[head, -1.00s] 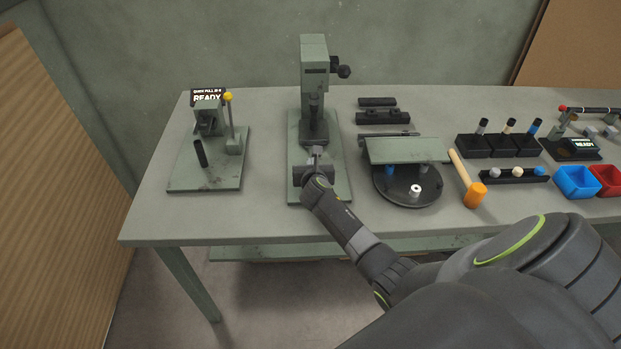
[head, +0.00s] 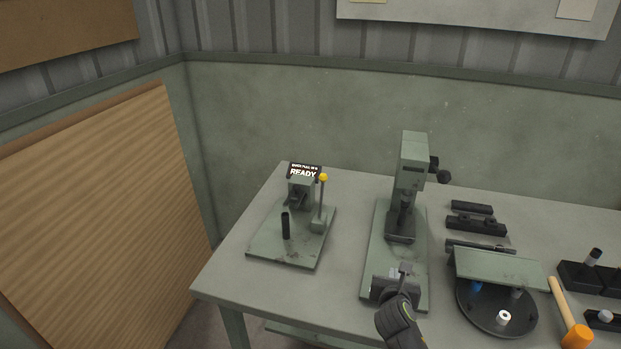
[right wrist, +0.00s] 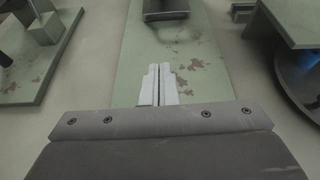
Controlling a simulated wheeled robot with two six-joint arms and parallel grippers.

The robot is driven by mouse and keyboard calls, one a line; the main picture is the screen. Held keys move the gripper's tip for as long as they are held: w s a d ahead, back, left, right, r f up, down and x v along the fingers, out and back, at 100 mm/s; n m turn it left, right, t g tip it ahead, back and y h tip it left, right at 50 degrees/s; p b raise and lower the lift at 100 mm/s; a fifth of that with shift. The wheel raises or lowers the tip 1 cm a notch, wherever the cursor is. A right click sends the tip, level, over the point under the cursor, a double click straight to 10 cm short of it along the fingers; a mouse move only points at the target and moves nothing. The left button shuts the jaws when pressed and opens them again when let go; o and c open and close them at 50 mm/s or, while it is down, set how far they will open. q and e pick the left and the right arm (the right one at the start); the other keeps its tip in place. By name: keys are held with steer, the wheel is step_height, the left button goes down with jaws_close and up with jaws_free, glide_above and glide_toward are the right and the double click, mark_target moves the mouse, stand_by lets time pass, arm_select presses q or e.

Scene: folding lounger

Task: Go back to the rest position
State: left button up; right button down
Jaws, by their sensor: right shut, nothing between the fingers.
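My right gripper (head: 404,268) is over the front part of the green base plate (head: 381,258) of the tall press (head: 413,172). In the right wrist view its two pale fingers (right wrist: 158,84) lie together with nothing between them. The base plate (right wrist: 190,75) shows below and ahead of them, with brown worn patches. The fingertips point toward the dark foot of the press (right wrist: 166,9). I cannot tell how high the fingers are above the plate. My left gripper is in neither view.
A pull tester (head: 300,190) with a yellow-knobbed lever and a READY sign stands left on the grey table (head: 345,213). Right of the press are a black turntable (head: 484,319) under a green cover (head: 499,267), black blocks (head: 476,225) and an orange mallet (head: 577,334). Table between tester and press is bare.

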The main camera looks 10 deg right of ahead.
steer(key=s+m+g, duration=0.1)
steer(key=s+m, duration=0.2)
steer(key=s+f+m, duration=0.1)
steer(key=s+m, duration=0.2)
steer(key=s+d+f+m+g, duration=0.1)
steer(key=s+m, duration=0.2)
steer(key=shift+d+f+g, duration=0.1)
steer(key=shift+f+g, duration=0.1)
steer(key=shift+g, duration=0.1)
steer(key=s+a+r+m+g+y, duration=0.1)
steer(key=s+a+m+g+y, duration=0.15)
steer(key=s+m, duration=0.95)
steer(key=s+a+r+m+g+y, duration=0.1)
steer(key=s+a+m+g+y, duration=0.15)
steer(key=s+m, duration=0.95)
step_height(320, 180, down, 28)
steer(key=s+d+n+g+b, duration=0.1)
steer(key=s+n+g+b, duration=0.1)
steer(key=s+a+f+g, duration=0.1)
steer(key=s+f, duration=1.3)
steer(key=f, duration=0.1)
steer(key=shift+s+f+b, duration=0.25)
steer(key=shift+s+b, duration=0.05)
